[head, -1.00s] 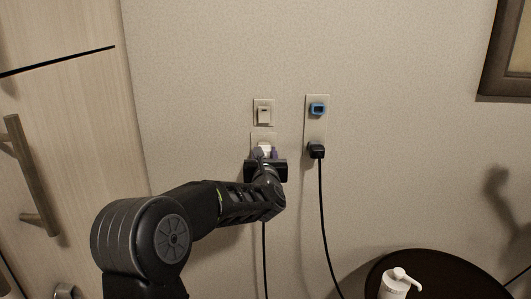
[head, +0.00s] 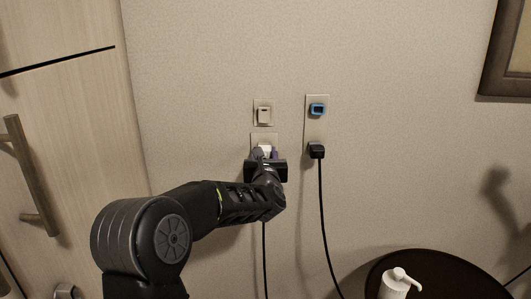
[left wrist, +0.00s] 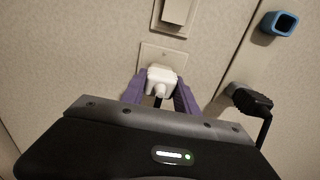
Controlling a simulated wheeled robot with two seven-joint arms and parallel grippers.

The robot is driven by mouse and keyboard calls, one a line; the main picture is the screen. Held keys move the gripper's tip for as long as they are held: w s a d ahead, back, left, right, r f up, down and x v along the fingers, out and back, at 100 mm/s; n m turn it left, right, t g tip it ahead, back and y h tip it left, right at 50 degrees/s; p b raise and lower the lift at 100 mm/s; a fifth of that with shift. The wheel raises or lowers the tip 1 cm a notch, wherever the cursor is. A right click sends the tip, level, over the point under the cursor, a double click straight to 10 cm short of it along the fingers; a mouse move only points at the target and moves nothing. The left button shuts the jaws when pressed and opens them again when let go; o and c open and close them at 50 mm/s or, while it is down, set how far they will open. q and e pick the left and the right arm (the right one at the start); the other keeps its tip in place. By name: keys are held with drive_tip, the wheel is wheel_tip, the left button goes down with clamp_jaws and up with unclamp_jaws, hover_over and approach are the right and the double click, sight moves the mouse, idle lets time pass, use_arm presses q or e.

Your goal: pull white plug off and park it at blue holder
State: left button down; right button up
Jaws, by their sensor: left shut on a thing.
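The white plug (left wrist: 162,80) sits at the wall outlet plate (left wrist: 170,54), with its cable leading out toward me; in the head view it is a small white patch (head: 265,149) mostly hidden by my gripper. My left gripper (left wrist: 159,95) has its purple fingers on either side of the plug and is shut on it. In the head view the left gripper (head: 265,154) is against the wall outlet. The blue holder (head: 317,109) is a small hollow block on the wall plate up and to the right; it also shows in the left wrist view (left wrist: 280,23). My right gripper is out of view.
A black plug (head: 316,151) with a hanging black cord is below the blue holder. A light switch (head: 263,114) is above the white plug. A dark round table (head: 437,270) with a white pump bottle (head: 396,284) stands lower right. A wooden cabinet (head: 75,150) is left.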

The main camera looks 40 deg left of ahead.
use_arm(q)
drive_tip(key=shift+s+d+b, duration=0.3)
drive_tip(key=shift+s, duration=0.05)
idle(0.8)
drive_tip(key=shift+s+d+b, duration=0.4)
drive_tip(key=shift+s+b, duration=0.1)
drive_tip(key=shift+s+d, duration=0.2)
drive_tip(key=shift+s, duration=0.1)
drive_tip(key=b+v, duration=0.3)
drive_tip(key=v, duration=0.3)
drive_tip(key=shift+b, duration=0.4)
drive_tip(key=shift+d+r, duration=0.1)
drive_tip(key=shift+d, duration=0.1)
